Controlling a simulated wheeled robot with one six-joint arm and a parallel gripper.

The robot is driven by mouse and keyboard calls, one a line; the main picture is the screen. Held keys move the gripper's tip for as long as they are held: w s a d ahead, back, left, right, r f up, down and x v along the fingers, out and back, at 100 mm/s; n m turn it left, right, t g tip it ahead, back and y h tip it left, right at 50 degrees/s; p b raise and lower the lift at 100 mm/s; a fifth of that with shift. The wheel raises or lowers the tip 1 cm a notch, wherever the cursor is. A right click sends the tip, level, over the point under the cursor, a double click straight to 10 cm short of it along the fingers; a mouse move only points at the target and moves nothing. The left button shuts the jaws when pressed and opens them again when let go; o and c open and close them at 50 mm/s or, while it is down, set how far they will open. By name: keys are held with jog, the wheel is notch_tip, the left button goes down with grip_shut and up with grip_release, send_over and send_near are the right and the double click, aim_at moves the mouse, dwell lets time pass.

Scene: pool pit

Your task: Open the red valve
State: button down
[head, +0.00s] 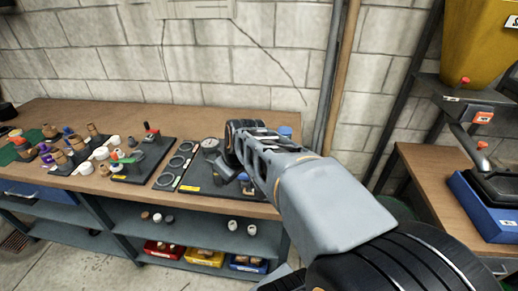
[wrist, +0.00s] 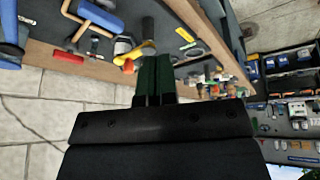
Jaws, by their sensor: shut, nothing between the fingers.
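In the head view, a small red handle (head: 151,128) stands upright on a dark board on the workbench, left of my arm. I cannot tell whether it is the task's red valve. In the wrist view, a red bar-shaped handle (wrist: 67,56) lies near the bench edge, left of my fingers, and may be a valve handle. My gripper shows in the wrist view (wrist: 153,58), with its dark green fingers together and empty. It is apart from the red handle. In the head view, my arm hides part of the bench's right end.
The wooden workbench (head: 60,115) carries fittings, a round gauge (head: 210,143) and ring-shaped parts (head: 176,161). Red (head: 160,249), yellow (head: 203,257) and blue bins sit on its lower shelf. A block wall (head: 100,60) and vertical pipes stand behind. A second bench (head: 425,180) is at right.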

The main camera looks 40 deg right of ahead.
jog(key=w+d+f+n+t+b, duration=0.1)
jog(key=w+d, duration=0.3)
jog(key=d, duration=0.5)
jog(key=w+d+f+n+t+h+b, duration=0.1)
jog(key=w+d+n+b, duration=0.2)
jog(key=d, duration=0.6)
jog(key=shift+w+d+f+n, duration=0.2)
jog(key=shift+w+d+n, duration=0.2)
jog(key=shift+w+n, duration=0.15)
jog(key=x, duration=1)
jog(key=shift+w+p, duration=0.25)
jog(key=shift+p, duration=0.15)
jog(key=shift+w+d+r+p, duration=0.15)
jog(key=shift+w+d+p, duration=0.35)
jog(key=shift+w+d, duration=0.85)
jog(key=shift+d, duration=0.1)
